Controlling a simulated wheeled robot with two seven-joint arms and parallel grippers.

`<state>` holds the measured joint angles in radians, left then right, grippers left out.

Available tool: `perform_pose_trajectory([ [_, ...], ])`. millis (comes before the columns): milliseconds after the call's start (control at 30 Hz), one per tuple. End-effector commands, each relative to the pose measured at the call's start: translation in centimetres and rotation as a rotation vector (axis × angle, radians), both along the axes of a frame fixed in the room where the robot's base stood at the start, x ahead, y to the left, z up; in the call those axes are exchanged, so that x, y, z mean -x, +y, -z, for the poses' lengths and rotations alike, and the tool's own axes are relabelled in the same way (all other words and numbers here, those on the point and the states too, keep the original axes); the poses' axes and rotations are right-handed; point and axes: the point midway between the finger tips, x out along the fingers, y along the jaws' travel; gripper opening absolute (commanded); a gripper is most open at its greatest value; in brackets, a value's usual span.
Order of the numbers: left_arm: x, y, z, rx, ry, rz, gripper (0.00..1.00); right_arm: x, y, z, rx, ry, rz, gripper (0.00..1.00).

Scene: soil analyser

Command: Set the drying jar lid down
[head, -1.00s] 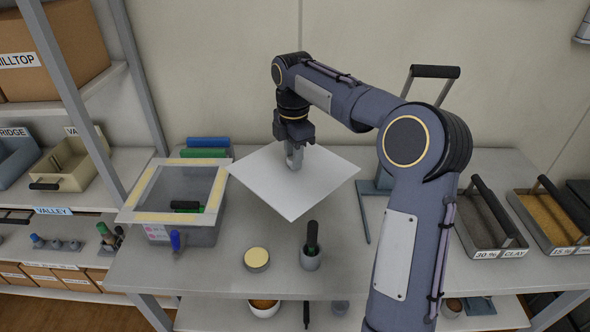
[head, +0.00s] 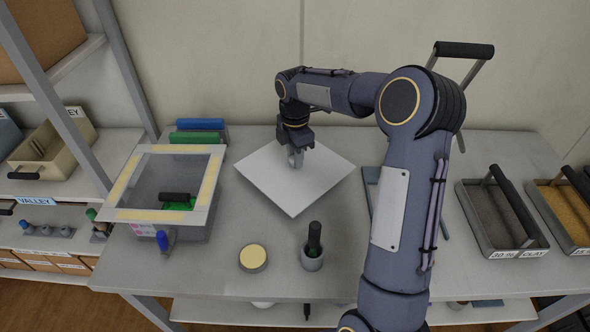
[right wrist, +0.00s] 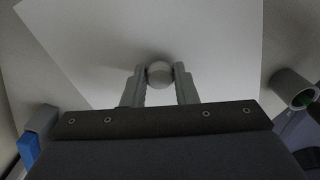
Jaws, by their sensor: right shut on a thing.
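The lid is a flat white square plate (head: 270,178) with a round grey knob (right wrist: 159,74) at its middle. My right gripper (head: 296,158) points down over the plate's middle. In the right wrist view its two fingers (right wrist: 160,84) are closed on the knob from both sides. The plate looks level and low over the bench; I cannot tell if it touches. The drying jar seems to be the square box (head: 121,188) with a pale yellow rim, on the bench's left; a black handle and something green show inside. My left gripper is not in view.
A round cream-topped tin (head: 253,257) and a grey cup (head: 312,262) holding a dark-handled tool stand in front of the plate. Green and blue rolls (head: 197,137) lie behind the box. A blue-grey stand (head: 371,176) is close to the plate's right corner. Soil trays (head: 481,240) stand far right.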

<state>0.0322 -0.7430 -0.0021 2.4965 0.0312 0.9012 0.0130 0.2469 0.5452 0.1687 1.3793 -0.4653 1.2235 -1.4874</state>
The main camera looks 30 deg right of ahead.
Motion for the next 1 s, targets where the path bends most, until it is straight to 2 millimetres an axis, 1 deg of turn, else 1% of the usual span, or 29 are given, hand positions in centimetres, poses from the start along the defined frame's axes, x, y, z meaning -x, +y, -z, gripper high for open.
perform_pose_trajectory([
  [167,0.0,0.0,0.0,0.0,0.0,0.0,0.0,0.0,0.0,1.5,0.001,-0.001,0.001,0.0],
  [300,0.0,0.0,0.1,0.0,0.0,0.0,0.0,0.0,0.0,3.7,0.0,0.001,0.001,0.0],
  [400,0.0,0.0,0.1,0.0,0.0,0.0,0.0,0.0,0.0,4.9,-0.001,0.001,0.001,0.0],
  [500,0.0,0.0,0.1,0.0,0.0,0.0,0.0,-0.1,0.0,5.4,0.0,-0.003,0.001,0.0],
  [733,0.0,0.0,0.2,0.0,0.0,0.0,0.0,-0.1,0.0,5.4,0.0,-0.003,0.001,0.0],
  [833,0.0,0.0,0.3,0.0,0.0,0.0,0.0,-0.1,0.0,5.7,0.0,-0.002,0.001,0.0],
  [867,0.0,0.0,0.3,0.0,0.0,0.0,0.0,0.0,0.0,5.7,0.0,-0.002,0.001,0.3],
  [1000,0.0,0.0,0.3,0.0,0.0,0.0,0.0,0.0,0.0,5.6,0.0,-0.001,0.001,0.48],
])
